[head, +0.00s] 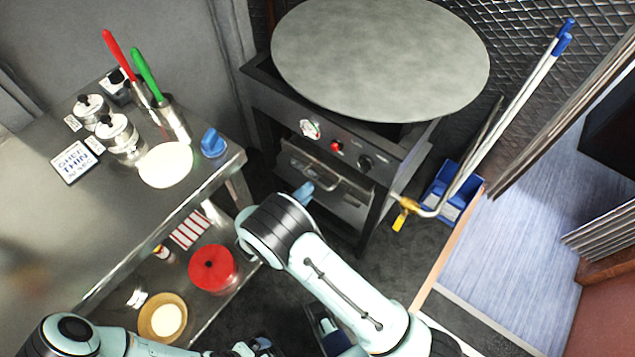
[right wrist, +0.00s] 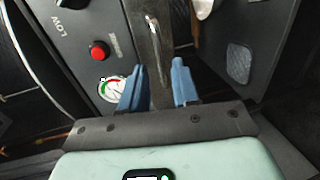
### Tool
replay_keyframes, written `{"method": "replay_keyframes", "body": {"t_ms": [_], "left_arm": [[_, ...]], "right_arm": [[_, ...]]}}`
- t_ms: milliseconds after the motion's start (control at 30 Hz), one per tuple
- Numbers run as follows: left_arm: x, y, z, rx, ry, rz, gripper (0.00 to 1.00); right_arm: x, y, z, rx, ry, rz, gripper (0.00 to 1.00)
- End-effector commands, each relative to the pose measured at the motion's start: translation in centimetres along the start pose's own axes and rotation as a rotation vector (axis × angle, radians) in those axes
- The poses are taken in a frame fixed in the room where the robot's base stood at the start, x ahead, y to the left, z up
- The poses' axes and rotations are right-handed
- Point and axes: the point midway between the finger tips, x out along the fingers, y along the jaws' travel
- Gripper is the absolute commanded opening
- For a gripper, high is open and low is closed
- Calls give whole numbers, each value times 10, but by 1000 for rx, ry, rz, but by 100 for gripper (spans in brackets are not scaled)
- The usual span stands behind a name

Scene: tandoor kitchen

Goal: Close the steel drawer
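The steel drawer (head: 345,200) is in the front of the dark cooking unit, below its control panel, with a bar handle across its front. In the head view it seems to stand out a little, but how far is unclear. My right gripper (head: 303,192) is beside the left part of the drawer front. In the right wrist view my right gripper (right wrist: 158,88) has its blue fingers apart, with a narrow steel strip (right wrist: 152,45) of the drawer showing between and beyond them. Contact is unclear. My left gripper (head: 255,346) is low at the bottom edge, its fingers mostly hidden.
A large round griddle (head: 380,60) tops the cooking unit. A steel counter (head: 60,220) stands left, with a red pot (head: 213,267) on its lower shelf. A blue bin (head: 445,190) with long-handled tools and a yellow-handled pipe (head: 405,212) are on the right.

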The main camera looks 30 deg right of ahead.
Motion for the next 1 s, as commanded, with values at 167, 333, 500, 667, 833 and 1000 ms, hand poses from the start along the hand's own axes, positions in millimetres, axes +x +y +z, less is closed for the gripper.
{"method": "replay_keyframes", "body": {"t_ms": [167, 333, 500, 667, 833, 1000], "left_arm": [[5, -1, -4, 0, 9, 1, 100], [7, -2, -8, -1, 23, 0, 100], [8, -2, -10, -1, 28, 0, 100], [8, -2, -11, -1, 28, 0, 100], [8, -2, -11, -2, 28, 0, 100], [7, -2, -10, -2, 28, 0, 100]], "right_arm": [[35, -1, 0, 0, -1, 0, 30], [54, -1, 0, 1, 0, -1, 30], [61, 0, 0, 1, 1, -2, 30], [62, 0, 0, 0, 2, -2, 30], [61, 0, 0, 0, 2, -2, 0], [62, 0, 0, 1, 1, -1, 0]]}}
